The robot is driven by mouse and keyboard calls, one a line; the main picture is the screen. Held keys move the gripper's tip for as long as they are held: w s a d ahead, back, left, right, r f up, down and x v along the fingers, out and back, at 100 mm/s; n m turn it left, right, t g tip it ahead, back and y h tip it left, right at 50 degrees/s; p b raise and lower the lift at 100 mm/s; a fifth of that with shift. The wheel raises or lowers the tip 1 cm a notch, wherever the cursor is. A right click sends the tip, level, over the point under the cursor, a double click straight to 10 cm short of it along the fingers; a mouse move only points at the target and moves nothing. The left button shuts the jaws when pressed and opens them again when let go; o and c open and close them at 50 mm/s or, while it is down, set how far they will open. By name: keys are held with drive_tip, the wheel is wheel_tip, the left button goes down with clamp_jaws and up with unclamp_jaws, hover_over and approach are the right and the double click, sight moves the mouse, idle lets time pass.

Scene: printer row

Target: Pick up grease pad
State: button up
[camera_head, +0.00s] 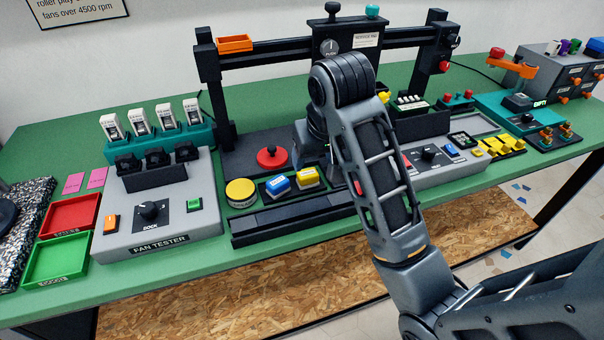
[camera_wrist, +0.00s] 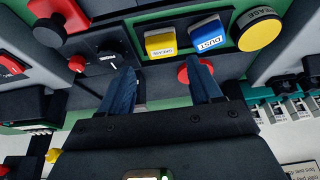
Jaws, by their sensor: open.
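The grease pad (camera_head: 306,177) is a yellow block with a white label, lying in a dark tray beside the blue dust pad (camera_head: 279,184). In the wrist view the grease pad (camera_wrist: 160,43) shows at upper middle, just beyond my fingertips, with the dust pad (camera_wrist: 208,38) to its right. My gripper (camera_wrist: 159,65) is open, its two fingers well apart with nothing between them. In the head view my arm hides most of the gripper, which is behind and above the tray.
A round yellow grease tin (camera_head: 241,192) stands left of the tray. A red knob (camera_head: 272,157) rises behind the pads, near my right finger in the wrist view. A black gantry (camera_head: 222,110) stands around the area. The fan tester (camera_head: 158,222) is at left.

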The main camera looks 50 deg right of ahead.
sight(308, 174)
drive_tip(key=shift+b+x, duration=1.2)
drive_tip(key=shift+x, duration=0.25)
drive_tip(key=shift+b+x, duration=0.65)
drive_tip(key=shift+x, duration=1.5)
drive_tip(key=shift+w+a, duration=0.1)
drive_tip(key=c, duration=0.8)
drive_tip(key=shift+o, duration=0.2)
drive_tip(key=shift+r, duration=0.15)
wheel_tip(308, 174, up, 5)
drive_tip(key=shift+f+p, duration=0.2)
drive_tip(key=shift+p, duration=0.5)
drive_tip(key=s+d+r+p, duration=0.6)
drive_tip(key=s+d, duration=0.1)
drive_tip(key=d, duration=0.2)
drive_tip(key=shift+s+p, duration=0.25)
drive_tip(key=shift+p, duration=0.05)
